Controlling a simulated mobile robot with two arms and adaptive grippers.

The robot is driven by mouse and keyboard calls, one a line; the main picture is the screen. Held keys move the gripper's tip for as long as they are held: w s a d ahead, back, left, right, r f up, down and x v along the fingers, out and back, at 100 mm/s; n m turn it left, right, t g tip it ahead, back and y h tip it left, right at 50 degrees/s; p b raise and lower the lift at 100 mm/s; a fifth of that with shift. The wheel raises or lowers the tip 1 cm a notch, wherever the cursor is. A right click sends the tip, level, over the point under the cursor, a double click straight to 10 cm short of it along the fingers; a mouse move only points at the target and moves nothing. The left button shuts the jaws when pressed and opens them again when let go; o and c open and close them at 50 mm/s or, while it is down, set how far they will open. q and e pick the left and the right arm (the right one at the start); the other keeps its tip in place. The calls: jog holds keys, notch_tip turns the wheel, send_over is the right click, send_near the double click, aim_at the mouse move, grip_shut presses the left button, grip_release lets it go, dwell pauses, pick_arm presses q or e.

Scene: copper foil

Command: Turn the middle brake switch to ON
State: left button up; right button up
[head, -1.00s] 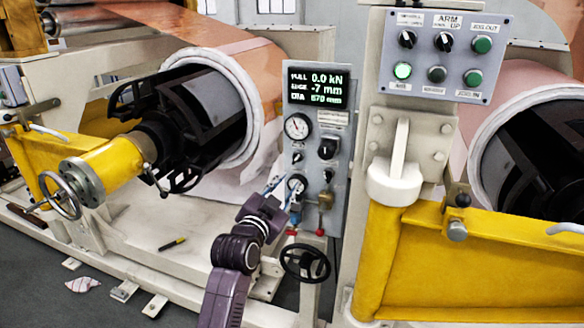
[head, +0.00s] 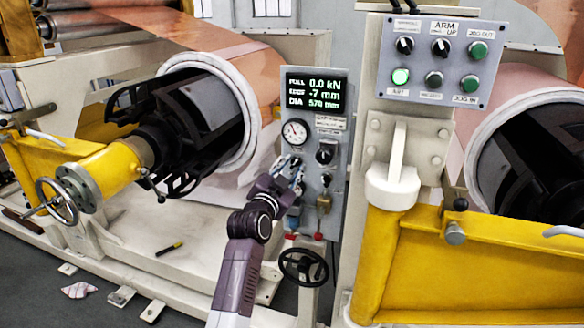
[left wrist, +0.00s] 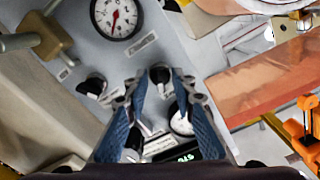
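The grey control panel (head: 318,130) stands in the middle of the head view and carries several black switches. A large black switch (head: 326,152) sits right of the gauge, with a smaller one (head: 326,180) below it. My left gripper (head: 287,168) is in front of the panel's left side, below the gauge, and hides part of it. In the left wrist view its blue fingers (left wrist: 160,85) are apart, with a black switch (left wrist: 160,75) between the tips; contact cannot be told. Labels are too small to read, so I cannot tell which is the middle brake switch. My right gripper is not shown.
A round gauge (head: 295,131) and a lit display (head: 315,92) are on the panel. A black handwheel (head: 303,267) and a brass valve (head: 322,203) are below. A yellow arm (head: 460,265) stands at right, the copper roll (head: 245,65) at left.

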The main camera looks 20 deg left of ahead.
pick_arm(q)
grip_shut()
jog(key=shift+r+n+p, duration=0.1)
jog(key=shift+n+p, duration=0.6)
jog(key=shift+n, duration=0.1)
jog(key=n+p, duration=0.2)
jog(key=n, duration=0.1)
jog(key=n+p, duration=0.2)
jog(key=n, duration=0.2)
jog(key=shift+n+p, duration=0.65)
jog(key=shift+n, duration=1.05)
